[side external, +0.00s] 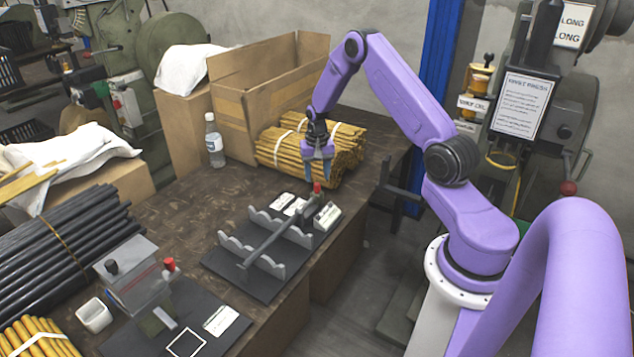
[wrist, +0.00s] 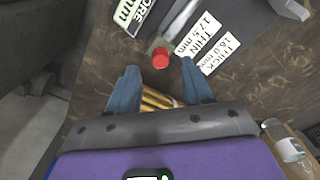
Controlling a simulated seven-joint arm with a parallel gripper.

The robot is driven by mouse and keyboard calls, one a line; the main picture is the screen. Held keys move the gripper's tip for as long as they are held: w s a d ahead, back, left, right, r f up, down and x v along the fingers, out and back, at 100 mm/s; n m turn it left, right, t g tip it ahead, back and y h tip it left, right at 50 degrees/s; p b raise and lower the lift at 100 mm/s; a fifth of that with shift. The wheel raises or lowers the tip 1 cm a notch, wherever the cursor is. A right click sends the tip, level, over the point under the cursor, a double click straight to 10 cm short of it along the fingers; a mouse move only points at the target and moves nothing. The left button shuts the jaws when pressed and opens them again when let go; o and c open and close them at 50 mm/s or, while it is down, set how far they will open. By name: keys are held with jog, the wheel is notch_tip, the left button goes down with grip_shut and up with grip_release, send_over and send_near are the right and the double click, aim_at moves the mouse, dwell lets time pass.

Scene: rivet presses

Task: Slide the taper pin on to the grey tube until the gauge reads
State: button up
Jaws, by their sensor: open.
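The grey tube (side external: 275,236) lies across notched grey supports on a dark plate; its far end also shows in the wrist view (wrist: 182,17). A red-headed piece (side external: 317,188), seemingly the taper pin, is at the tube's far end; whether it is seated on the tube I cannot tell. Its round red head (wrist: 160,59) faces the wrist camera. My gripper (side external: 317,178) is open and empty just beyond and above that end. In the wrist view my gripper's fingertips (wrist: 158,67) stand either side of the red head, apart from it. No gauge reading is legible.
White printed labels (side external: 328,215) lie by the tube's far end. A bundle of yellow rods (side external: 345,150) and a cardboard box (side external: 235,130) stand behind my gripper, with a bottle (side external: 213,140) left of them. A red-knobbed fixture (side external: 140,290) stands near left.

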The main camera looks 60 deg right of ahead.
aim_at(317, 184)
jog(key=shift+f, duration=1.75)
jog(key=shift+c, duration=0.3)
jog(key=c, duration=0.7)
jog(key=shift+a, duration=1.35)
jog(key=shift+c, duration=0.2)
jog(key=o, duration=0.8)
jog(key=shift+r, duration=0.1)
